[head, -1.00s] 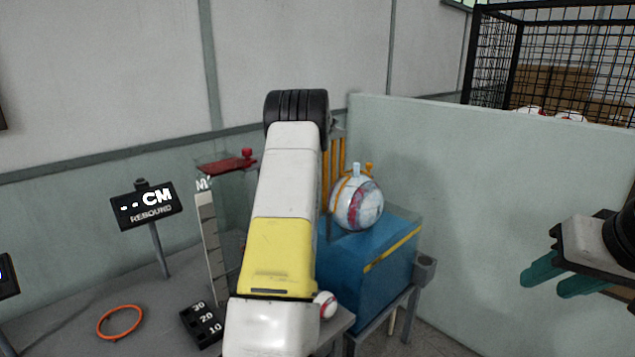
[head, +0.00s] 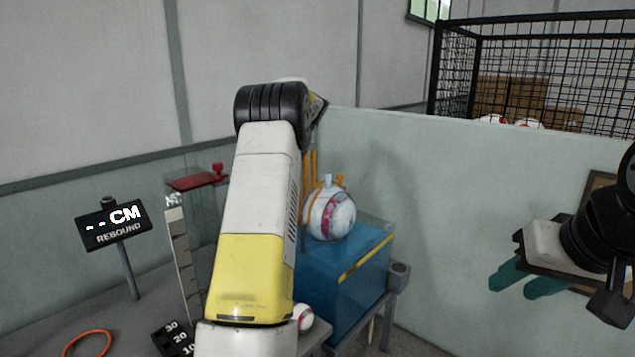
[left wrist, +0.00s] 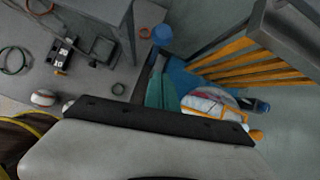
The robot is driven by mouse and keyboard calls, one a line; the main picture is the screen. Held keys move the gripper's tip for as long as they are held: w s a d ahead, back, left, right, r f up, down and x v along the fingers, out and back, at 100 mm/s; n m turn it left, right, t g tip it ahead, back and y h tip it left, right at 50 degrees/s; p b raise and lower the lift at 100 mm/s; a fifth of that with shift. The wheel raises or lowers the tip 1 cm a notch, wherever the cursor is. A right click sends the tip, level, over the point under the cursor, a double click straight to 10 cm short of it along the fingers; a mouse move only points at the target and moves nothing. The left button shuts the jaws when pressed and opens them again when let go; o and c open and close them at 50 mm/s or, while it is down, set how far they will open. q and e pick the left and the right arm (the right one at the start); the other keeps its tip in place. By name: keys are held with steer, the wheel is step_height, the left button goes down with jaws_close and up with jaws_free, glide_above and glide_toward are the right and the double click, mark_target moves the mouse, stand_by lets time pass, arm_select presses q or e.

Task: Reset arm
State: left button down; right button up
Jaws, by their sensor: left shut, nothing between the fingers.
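My left arm (head: 262,220) fills the middle of the head view, and its gripper is hidden there. In the left wrist view my left gripper (left wrist: 160,92) shows teal fingers shut together and empty. A large white ball with pink marks and orange fittings (head: 330,214) sits at the blue box (head: 345,280), right of my arm; in the left wrist view the ball (left wrist: 208,103) is partly covered by the gripper body. My right gripper (head: 528,278) hangs at the right before the pale partition, with nothing visible at its teal fingers; its exact opening is unclear.
A rebound sign (head: 113,226) and an orange ring (head: 88,343) are on the left of the grey table. A small baseball (head: 303,318) lies beside my arm. A pale partition (head: 450,200) stands behind, with a black wire cage (head: 455,75) beyond it.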

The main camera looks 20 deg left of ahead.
arm_select(q)
steer(key=s+d+r+n+t+h, duration=0.1)
steer(key=s+d+r+n+h, duration=0.3)
steer(key=s+d, duration=0.5)
steer(key=s+d+r+n+t+h, duration=0.1)
steer(key=s+d+r+n+t, duration=0.1)
steer(key=s+d+r+n, duration=0.65)
steer(key=s+d+f+n+h, duration=0.1)
steer(key=s+d+f+n, duration=0.1)
steer(key=s, duration=0.5)
steer(key=s+d+f+n+t+h, duration=0.1)
steer(key=s+d+f, duration=0.3)
steer(key=s, duration=0.4)
steer(key=s+d+f+n+h, duration=0.1)
steer(key=s+d+f+n, duration=0.2)
steer(key=s, duration=0.4)
steer(key=shift+s+d+f+n, duration=0.15)
steer(key=shift+d+f+n, duration=0.25)
steer(key=shift+n, duration=0.15)
